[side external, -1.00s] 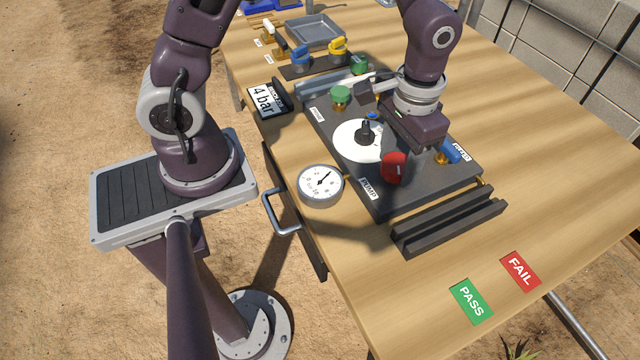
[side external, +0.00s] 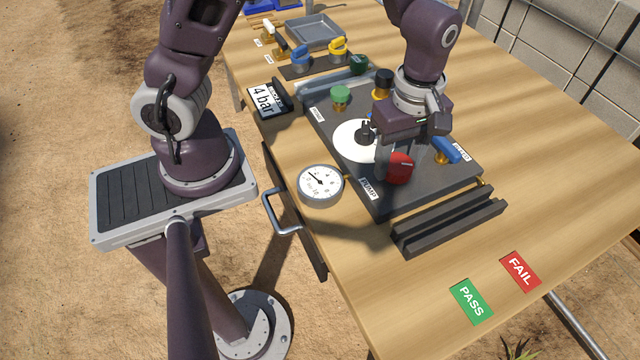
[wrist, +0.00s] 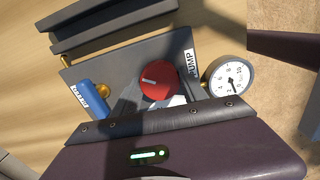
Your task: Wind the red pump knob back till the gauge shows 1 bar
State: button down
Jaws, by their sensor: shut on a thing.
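The red pump knob (side external: 399,169) sits at the front of the dark panel, by the PUMP label (side external: 369,189). In the wrist view the knob (wrist: 158,80) shows a white line on top, pointing left. My gripper (side external: 402,150) is over the knob from above, shut on it; its fingers partly hide the knob. The round white gauge (side external: 320,184) stands left of the panel, its black needle pointing up-left, towards the low numbers. It also shows in the wrist view (wrist: 228,77); I cannot read an exact value.
A white disc with a black knob (side external: 364,131) lies close beside my gripper. A blue lever (side external: 446,149) is right of it, with a green knob (side external: 340,95) and a black knob (side external: 383,80) behind. A "4 bar" display (side external: 265,99) stands at the table's left edge.

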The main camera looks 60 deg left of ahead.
aim_at(398, 163)
dwell(0.7)
jog(key=shift+c, duration=0.2)
grip_release()
jog(key=shift+r, duration=3.5)
jog(key=s+a+r+m+t+h, duration=0.1)
jog(key=s+r+m, duration=0.1)
jog(key=r, duration=0.4)
jog(key=s+a+r+m, duration=0.2)
jog(key=r, duration=0.3)
jog(key=s+a+r+m+t+y, duration=0.1)
jog(key=s+a+m+t, duration=0.2)
jog(key=s+m, duration=0.9)
jog(key=shift+s+a+r+m+t, duration=0.2)
jog(key=shift+m+t, duration=0.4)
jog(key=shift+t, duration=0.2)
